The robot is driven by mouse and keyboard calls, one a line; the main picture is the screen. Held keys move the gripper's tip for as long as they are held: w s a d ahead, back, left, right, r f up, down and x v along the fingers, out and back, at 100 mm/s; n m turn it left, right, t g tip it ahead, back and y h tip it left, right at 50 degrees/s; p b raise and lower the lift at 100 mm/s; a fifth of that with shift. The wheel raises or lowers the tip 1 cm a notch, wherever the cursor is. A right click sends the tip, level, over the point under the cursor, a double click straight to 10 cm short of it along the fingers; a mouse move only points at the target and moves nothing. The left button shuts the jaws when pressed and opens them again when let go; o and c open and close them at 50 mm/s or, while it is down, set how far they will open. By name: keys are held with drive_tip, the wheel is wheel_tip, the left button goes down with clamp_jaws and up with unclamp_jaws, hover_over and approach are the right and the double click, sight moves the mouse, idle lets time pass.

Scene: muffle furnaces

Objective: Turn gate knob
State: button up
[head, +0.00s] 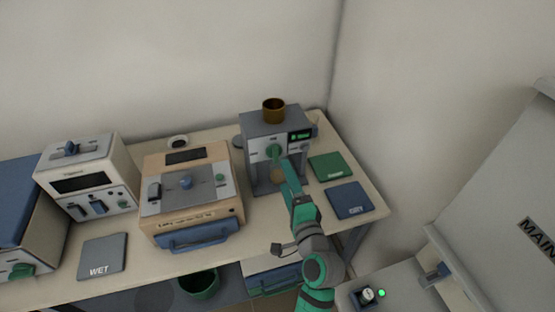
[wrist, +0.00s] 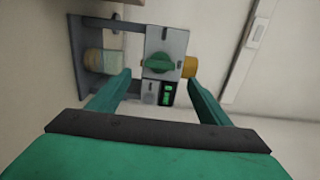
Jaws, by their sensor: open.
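The gate knob is a green knob (head: 274,151) on the front of a grey machine (head: 262,127) with a brass cup on top. In the wrist view the green knob (wrist: 158,65) lies ahead, between and beyond my two fingers. My gripper (wrist: 160,82) is open and empty, its fingers spread to either side of the knob with a gap visible. In the head view my gripper (head: 284,168) is in front of the machine, close to the knob, and the arm hides part of the machine's lower front. Whether a finger touches the knob cannot be told.
A green pad (head: 327,167) and a blue pad (head: 350,200) lie right of the machine. A beige furnace (head: 190,190) with a blue handle stands to its left, and a white unit (head: 88,180) further left. A wall rises behind the table.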

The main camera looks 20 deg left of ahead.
sight(276, 157)
drive_tip(key=x, duration=0.9)
drive_tip(key=c, duration=1)
